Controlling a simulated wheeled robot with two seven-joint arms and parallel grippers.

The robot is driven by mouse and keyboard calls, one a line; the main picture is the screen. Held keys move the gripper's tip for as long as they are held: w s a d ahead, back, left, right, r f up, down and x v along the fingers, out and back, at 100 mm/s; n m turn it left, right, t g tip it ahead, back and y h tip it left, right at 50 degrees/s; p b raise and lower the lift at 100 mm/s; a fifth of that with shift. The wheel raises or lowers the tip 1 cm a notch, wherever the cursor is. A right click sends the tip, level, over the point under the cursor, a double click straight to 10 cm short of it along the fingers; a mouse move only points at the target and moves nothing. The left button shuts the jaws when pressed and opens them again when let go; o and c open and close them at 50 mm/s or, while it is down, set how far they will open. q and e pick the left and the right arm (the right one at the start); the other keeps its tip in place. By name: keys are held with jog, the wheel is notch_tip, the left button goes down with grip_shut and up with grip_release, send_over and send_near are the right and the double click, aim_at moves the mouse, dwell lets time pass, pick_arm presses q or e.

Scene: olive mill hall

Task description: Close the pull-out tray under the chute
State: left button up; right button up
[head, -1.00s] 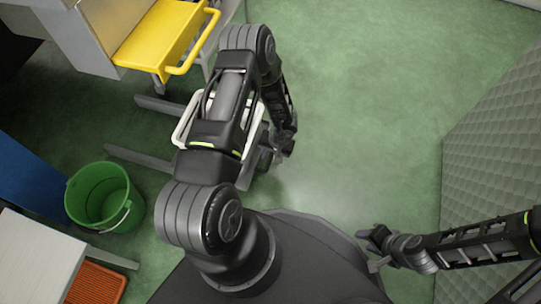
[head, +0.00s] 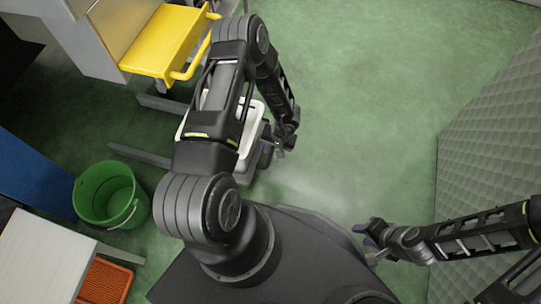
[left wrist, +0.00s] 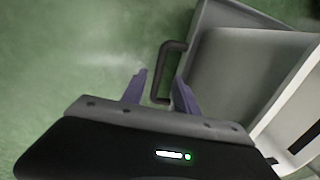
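In the left wrist view a grey tray (left wrist: 232,75) fills the right side, with a dark bar handle (left wrist: 170,72) on its near face. My left gripper (left wrist: 160,85) is open, with its two purple fingers apart. The handle shows between the fingers, closer to the right one; I cannot tell whether they touch. In the head view my left gripper (head: 279,150) is low beside the tray, which my arm largely hides. A white rim (head: 257,118) shows behind the arm there. My right gripper (head: 368,243) is open and empty at lower right, far from the tray.
A yellow chute-like part (head: 165,42) with a yellow bar juts from the grey machine at upper left. A green bucket (head: 110,195), a pale table (head: 40,258) and an orange crate (head: 105,282) stand left. A quilted grey block (head: 490,140) stands right. The middle floor is clear.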

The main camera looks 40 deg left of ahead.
aim_at(270, 157)
pick_arm(q)
jog(key=f, duration=0.1)
jog(key=f+b, duration=0.1)
jog(key=f, duration=0.2)
jog(key=shift+s+a+f+b, duration=0.15)
jog(key=shift+a+f+b, duration=0.15)
jog(key=shift+a+f, duration=0.1)
jog(key=shift+r, duration=0.1)
jog(key=shift+c, duration=0.3)
grip_shut()
dwell(0.6)
